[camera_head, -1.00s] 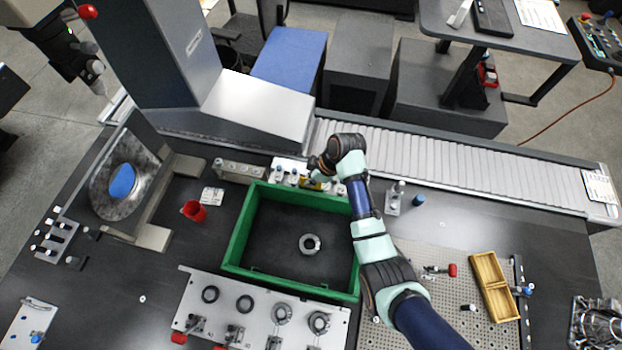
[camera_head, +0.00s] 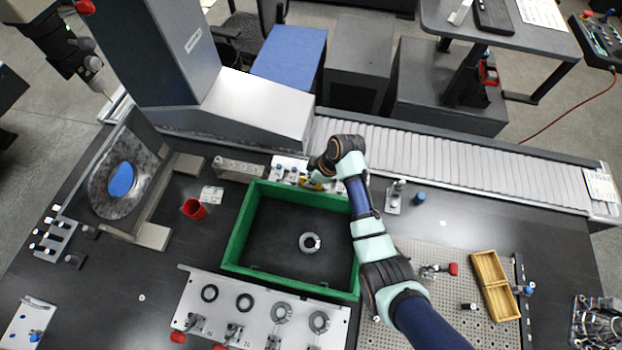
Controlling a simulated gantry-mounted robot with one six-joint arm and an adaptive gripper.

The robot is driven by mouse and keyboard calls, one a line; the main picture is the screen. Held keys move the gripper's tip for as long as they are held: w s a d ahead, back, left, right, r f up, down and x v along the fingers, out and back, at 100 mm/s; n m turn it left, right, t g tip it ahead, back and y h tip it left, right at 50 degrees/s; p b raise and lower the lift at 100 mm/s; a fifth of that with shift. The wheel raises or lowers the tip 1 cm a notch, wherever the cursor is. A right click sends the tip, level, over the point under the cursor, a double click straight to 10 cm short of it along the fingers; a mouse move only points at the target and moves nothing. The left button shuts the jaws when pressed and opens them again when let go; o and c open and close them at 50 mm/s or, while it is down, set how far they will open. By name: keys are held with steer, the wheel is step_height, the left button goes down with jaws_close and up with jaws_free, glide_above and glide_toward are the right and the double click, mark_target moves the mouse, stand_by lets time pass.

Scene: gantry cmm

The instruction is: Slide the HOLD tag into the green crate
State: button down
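The green crate (camera_head: 238,236) stands open on the dark table in the middle of the view, with one grey metal ring (camera_head: 309,243) on its floor. My arm reaches in from the lower right, over the crate's right side. My gripper (camera_head: 314,180) is at the crate's far edge, small and partly hidden by my wrist. A small yellow patch (camera_head: 313,185) shows right at the gripper; I cannot tell whether it is the HOLD tag or part of something else. I cannot make out the fingers or whether they hold anything. No lettering reading HOLD is legible.
A white block with several round parts (camera_head: 290,165) stands behind the crate near my gripper. A red cup (camera_head: 193,209) and a small white card (camera_head: 211,194) lie left. A fixture plate with rings (camera_head: 262,309) lies in front. A wooden tray (camera_head: 494,284) stands right.

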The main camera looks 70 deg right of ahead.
steer(key=shift+f, duration=0.3)
stand_by(0.4)
steer(key=shift+f+b, duration=0.35)
steer(key=shift+f, duration=0.15)
steer(key=c, duration=1)
jaws_free()
steer(key=shift+r+p, duration=3.45)
steer(key=shift+r, duration=0.1)
